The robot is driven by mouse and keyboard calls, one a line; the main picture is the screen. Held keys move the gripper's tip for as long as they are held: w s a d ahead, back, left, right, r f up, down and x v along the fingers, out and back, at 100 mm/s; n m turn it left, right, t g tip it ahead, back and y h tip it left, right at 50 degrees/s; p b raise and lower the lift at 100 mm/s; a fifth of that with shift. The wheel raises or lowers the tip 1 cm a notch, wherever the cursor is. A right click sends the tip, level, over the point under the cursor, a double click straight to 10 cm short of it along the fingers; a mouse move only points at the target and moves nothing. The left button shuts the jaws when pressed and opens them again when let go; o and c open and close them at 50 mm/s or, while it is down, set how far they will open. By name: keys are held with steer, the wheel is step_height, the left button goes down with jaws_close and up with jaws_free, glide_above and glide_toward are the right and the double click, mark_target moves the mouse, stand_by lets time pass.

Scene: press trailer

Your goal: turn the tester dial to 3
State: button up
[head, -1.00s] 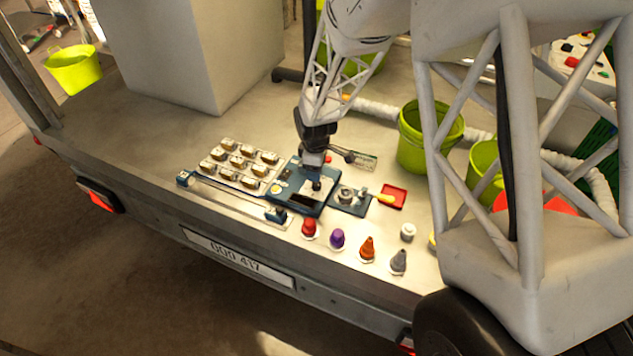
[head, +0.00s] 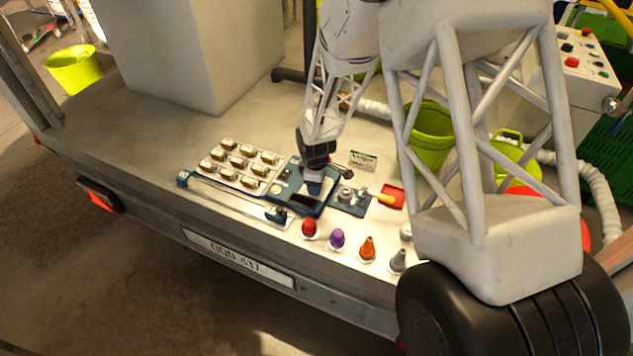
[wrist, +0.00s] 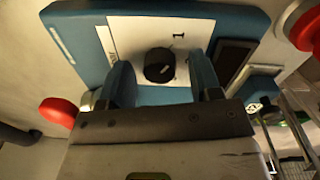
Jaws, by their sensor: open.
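The tester (head: 307,205) is a blue box lying on the trailer bed. In the wrist view the tester (wrist: 215,22) shows a white face plate with a black round dial (wrist: 159,65) and a mark like a "1" above it. The dial carries a short pale pointer line; its exact setting is too small to tell. My gripper (wrist: 165,88) is open, its two blue fingers on either side of the dial. I cannot tell whether they touch it. In the head view my gripper (head: 313,188) is down over the tester and hides the dial.
A tray with several small blocks (head: 238,165) lies left of the tester. A red knob (head: 309,228), a purple one (head: 337,238) and an orange cone (head: 367,248) stand in front. A red tray (head: 391,195) and green bucket (head: 428,135) are to the right.

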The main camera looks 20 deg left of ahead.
steer(key=c, duration=0.9)
steer(key=shift+c, duration=0.2)
